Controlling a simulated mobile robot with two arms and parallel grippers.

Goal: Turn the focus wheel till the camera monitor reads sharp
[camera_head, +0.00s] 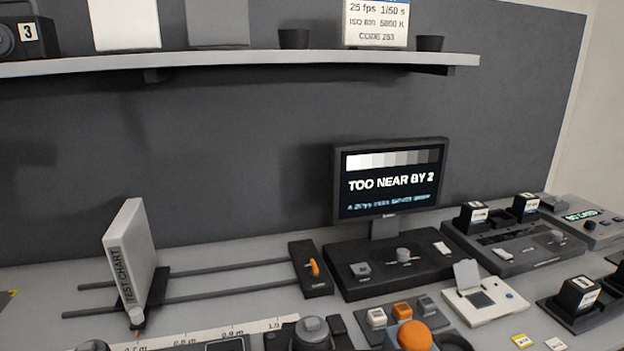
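The camera monitor (391,180) stands upright on the bench, right of centre, and reads "TOO NEAR BY 2" under a strip of grey steps. A smaller line below is too blurred to read. A dark console (392,268) under it carries a round knob (404,255) and small switches. A large grey knob (312,328) is partly cut off at the bottom edge. I cannot tell for certain which knob is the focus wheel. A board marked "TEST CHART" (130,262) stands on two rails at the left. Neither of my grippers shows.
A rail end block (312,270) has an orange lever. A scale strip (208,337) lies in front of the rails. An orange button (411,335) is at the bottom. Dark battery-like blocks and a small white device (484,296) crowd the right. A shelf (240,59) runs above.

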